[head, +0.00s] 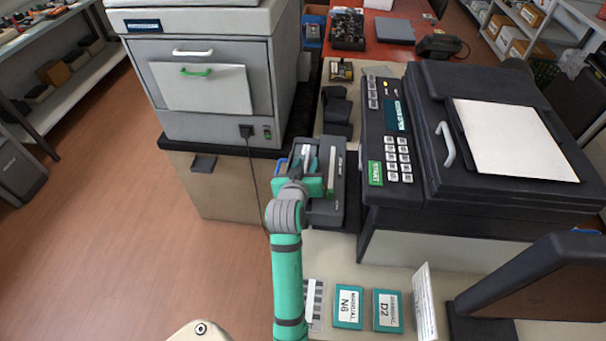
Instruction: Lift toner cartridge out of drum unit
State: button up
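A dark grey drum unit (334,209) lies on the beige bench, just left of the black printer. I cannot clearly tell the toner cartridge apart from it; my gripper and wrist cover much of that spot. My green and grey arm reaches up from the bottom of the head view, and my gripper (308,170) is over the left part of the unit. Its fingertips are small and partly hidden, so I cannot tell whether they touch or hold anything.
The black printer (440,165) with a control panel stands close on the right. A grey machine (210,110) stands at the left on a cabinet. Two labelled manuals (349,307) (388,311) and an upright white card (425,303) are in front. Black parts (337,108) lie behind.

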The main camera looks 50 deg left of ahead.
jog(key=shift+w+a+f, duration=0.1)
jog(key=shift+w+a, duration=0.05)
jog(key=shift+w, duration=0.05)
grip_shut()
dwell(1.3)
